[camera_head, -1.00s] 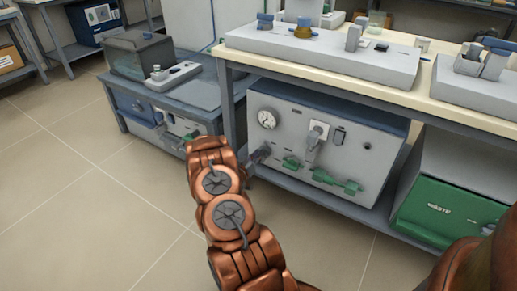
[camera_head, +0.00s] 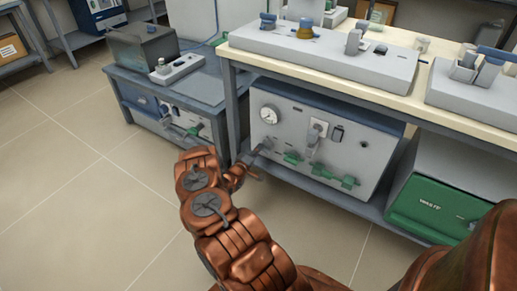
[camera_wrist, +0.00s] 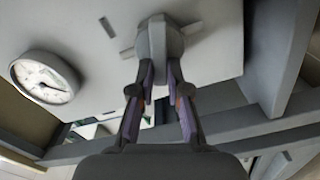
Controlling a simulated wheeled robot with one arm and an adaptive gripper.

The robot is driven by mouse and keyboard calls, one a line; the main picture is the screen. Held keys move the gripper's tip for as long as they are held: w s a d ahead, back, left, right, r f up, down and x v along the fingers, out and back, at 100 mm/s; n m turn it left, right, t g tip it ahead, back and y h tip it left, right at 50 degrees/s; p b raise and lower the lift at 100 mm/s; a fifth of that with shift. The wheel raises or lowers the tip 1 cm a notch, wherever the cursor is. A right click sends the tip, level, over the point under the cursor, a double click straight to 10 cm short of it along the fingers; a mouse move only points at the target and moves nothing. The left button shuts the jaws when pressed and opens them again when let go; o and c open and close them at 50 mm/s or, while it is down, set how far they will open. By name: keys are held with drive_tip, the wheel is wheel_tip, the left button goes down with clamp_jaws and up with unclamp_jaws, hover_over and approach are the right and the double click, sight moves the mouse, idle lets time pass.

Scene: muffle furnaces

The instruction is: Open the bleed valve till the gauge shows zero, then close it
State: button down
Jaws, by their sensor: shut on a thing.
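The gauge (camera_head: 268,114) is a round white dial on the upper left of the grey front panel. It also shows in the wrist view (camera_wrist: 44,78), at the left; its dark needle is too small to read surely. The bleed valve's grey handle (camera_wrist: 157,38) stands out from the panel at the top middle of the wrist view. My gripper (camera_wrist: 162,78) is shut on this handle, with a purple-lined finger on each side. In the head view my gripper (camera_head: 256,156) is at the panel's lower left, below the gauge; the handle is small there.
Green valve handles (camera_head: 349,182) and a grey lever (camera_head: 313,138) stick out of the same panel, right of my gripper. A table leg (camera_head: 232,112) stands close on the left. A green-fronted waste box (camera_head: 432,205) stands right. The floor in front is clear.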

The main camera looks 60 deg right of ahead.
drive_tip(key=shift+f+n, duration=0.2)
drive_tip(key=shift+n, duration=0.75)
drive_tip(key=shift+f+n, duration=0.15)
drive_tip(key=shift+n, duration=0.8)
drive_tip(key=c, duration=1.1)
unclamp_jaws()
drive_tip(key=shift+c, duration=0.2)
drive_tip(key=a, duration=1.2)
drive_tip(key=shift+s, duration=0.2)
